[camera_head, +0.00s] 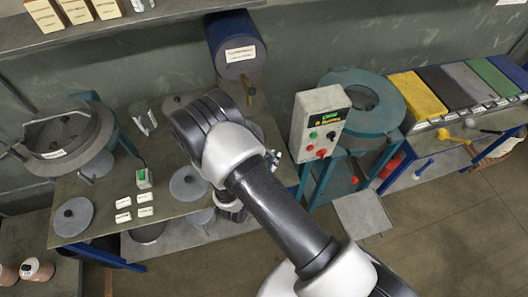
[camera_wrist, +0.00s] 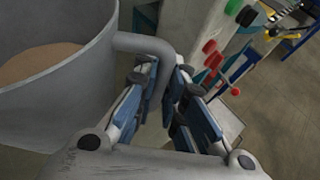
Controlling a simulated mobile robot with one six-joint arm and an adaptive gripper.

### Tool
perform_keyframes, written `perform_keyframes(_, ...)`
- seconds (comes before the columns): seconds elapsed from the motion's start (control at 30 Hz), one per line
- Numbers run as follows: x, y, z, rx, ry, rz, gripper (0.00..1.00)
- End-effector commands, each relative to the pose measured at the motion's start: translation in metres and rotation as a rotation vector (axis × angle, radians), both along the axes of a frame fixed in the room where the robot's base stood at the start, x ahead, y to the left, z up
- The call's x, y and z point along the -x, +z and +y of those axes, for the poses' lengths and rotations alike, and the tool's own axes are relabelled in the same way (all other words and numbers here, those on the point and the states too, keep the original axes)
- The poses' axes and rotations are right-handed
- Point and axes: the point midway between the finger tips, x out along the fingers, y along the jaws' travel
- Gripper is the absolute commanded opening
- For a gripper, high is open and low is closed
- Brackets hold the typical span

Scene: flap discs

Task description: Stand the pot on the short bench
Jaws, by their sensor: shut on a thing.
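The grey pot (camera_wrist: 75,100) fills the left of the wrist view, with a brownish surface inside it. Its curved side handle (camera_wrist: 148,44) runs between the fingers of my gripper (camera_wrist: 166,78), which is shut on it. The pot's base is out of that view, so I cannot tell what is under it. In the head view my arm hides most of the gripper, and I cannot make out the pot clearly. A work bench with a grey-green top (camera_head: 100,188) stands at left centre. A blue-framed bench (camera_head: 440,150) stands at the right. I cannot tell which is the short one.
The left bench carries several grey discs, including one with a knob (camera_head: 72,216), and small white labelled blocks (camera_head: 123,217). A control box (camera_head: 320,120) with coloured buttons stands near a teal round machine (camera_head: 385,110). Floor shows at lower right.

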Motion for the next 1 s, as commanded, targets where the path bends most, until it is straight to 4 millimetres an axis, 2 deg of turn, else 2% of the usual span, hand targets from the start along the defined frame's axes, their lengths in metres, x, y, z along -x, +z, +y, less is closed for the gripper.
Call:
perform_keyframes(0.2, -0.002, -0.028, 0.001, -0.003, -0.002, -0.011, 0.0)
perform_keyframes(0.43, -0.002, -0.04, 0.001, -0.003, -0.001, -0.011, 0.0)
perform_keyframes(0.7, -0.002, -0.07, 0.001, -0.004, -0.003, -0.011, 0.0)
perform_keyframes(1.0, -0.002, -0.071, 0.001, -0.004, -0.002, -0.011, 0.0)
